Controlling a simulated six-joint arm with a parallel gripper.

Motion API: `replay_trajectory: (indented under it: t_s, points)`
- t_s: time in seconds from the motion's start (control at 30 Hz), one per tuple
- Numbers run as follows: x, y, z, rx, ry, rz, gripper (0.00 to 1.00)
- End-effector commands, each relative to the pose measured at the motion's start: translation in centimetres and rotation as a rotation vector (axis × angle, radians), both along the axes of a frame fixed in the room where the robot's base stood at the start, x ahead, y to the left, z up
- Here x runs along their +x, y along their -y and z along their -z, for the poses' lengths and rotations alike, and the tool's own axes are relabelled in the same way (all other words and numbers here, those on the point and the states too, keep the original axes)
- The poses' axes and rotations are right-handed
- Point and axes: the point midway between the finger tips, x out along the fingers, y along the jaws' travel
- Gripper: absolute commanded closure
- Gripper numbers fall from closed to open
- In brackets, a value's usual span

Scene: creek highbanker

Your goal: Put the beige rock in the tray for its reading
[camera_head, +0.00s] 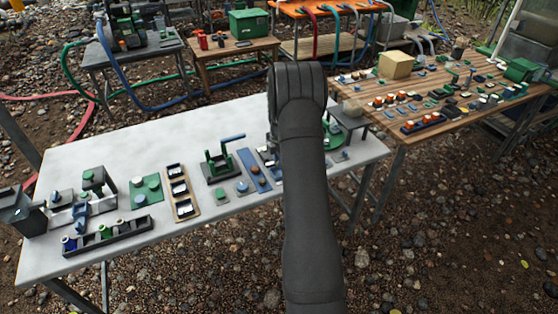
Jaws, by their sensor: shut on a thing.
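My dark grey arm rises across the middle of the view and bends down over the far right part of the white table (140,140). My gripper is hidden behind the arm, so its fingers and anything between them do not show. I cannot make out the beige rock; the arm hides part of the table. Two holders lie on the white table: a tan-rimmed tray with dark compartments (183,206) and a long black tray (107,236) with small items. I cannot tell which one is the task's tray. A small grey raised plate (348,118) stands right of my arm.
A green lever device (218,165), a blue plate (254,172) and green-grey devices (95,180) sit on the white table. A wooden table (430,85) at right carries a beige block (395,65) and many small parts. The white table's back left is clear.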

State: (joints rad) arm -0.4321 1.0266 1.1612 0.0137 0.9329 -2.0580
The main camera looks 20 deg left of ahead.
Motion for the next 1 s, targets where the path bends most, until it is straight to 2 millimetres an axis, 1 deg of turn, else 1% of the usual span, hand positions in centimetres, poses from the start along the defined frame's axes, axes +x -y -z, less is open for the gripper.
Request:
replay_trajectory:
  t_s: [0.53,1.0]
  points:
    - [0.0,0.0,1.4,0.0,0.0,0.0,1.0]
    - [0.0,0.0,1.5,0.0,0.0,0.0,1.0]
